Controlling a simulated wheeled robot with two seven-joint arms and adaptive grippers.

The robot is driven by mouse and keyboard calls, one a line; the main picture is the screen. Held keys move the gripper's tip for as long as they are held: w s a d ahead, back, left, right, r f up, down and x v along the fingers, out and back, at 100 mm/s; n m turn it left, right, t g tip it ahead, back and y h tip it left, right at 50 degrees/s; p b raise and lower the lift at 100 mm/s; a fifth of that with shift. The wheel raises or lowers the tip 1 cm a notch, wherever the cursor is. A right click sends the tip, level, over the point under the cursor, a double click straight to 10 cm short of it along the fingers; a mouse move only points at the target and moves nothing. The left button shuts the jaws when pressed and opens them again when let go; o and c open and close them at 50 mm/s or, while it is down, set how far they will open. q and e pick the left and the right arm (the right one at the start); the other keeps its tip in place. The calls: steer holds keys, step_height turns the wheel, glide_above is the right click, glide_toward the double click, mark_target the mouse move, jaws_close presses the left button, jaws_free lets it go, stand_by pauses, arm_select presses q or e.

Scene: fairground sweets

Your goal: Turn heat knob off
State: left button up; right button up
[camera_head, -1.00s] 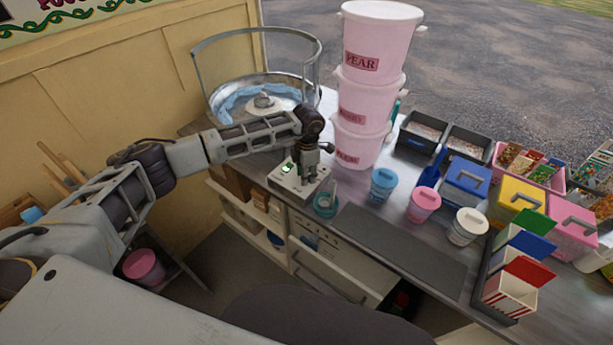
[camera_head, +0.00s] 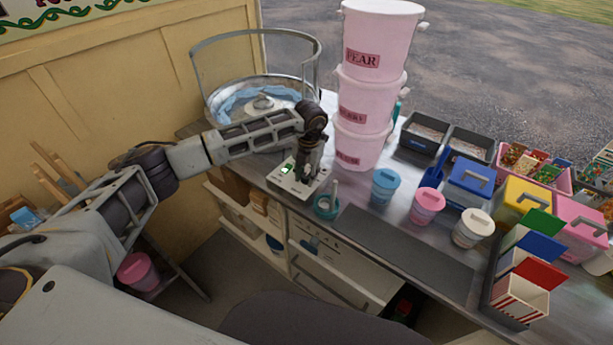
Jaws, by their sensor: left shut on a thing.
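The control box (camera_head: 286,183) is a small pale panel on the counter in front of the cotton candy machine, with a lit green switch (camera_head: 287,169) on its left side. My left gripper (camera_head: 307,176) points down onto the right part of the box. It is shut on the heat knob, which its fingers mostly hide; I cannot tell which way the knob points. My right gripper is not in view.
The metal candy floss bowl (camera_head: 262,98) stands behind the box. Stacked pink tubs (camera_head: 362,105) rise to the right. A teal cup (camera_head: 326,207) sits close to the box's right side. A dark mat (camera_head: 405,248) leaves free room on the counter.

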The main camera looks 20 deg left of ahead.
mark_target(308, 175)
arm_select(q)
steer(key=n, duration=0.6)
steer(key=shift+n+b, duration=0.4)
steer(key=shift+w+n+g, duration=0.1)
steer(key=shift+n+g, duration=0.2)
steer(key=shift+n, duration=0.9)
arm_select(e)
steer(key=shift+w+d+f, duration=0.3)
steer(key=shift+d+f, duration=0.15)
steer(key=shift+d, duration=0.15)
arm_select(q)
steer(key=o, duration=1)
steer(key=shift+r, duration=0.15)
steer(key=r, duration=1.1)
steer(key=shift+w+d+r, duration=0.15)
steer(key=shift+d+r, duration=0.05)
steer(key=shift+r, duration=0.15)
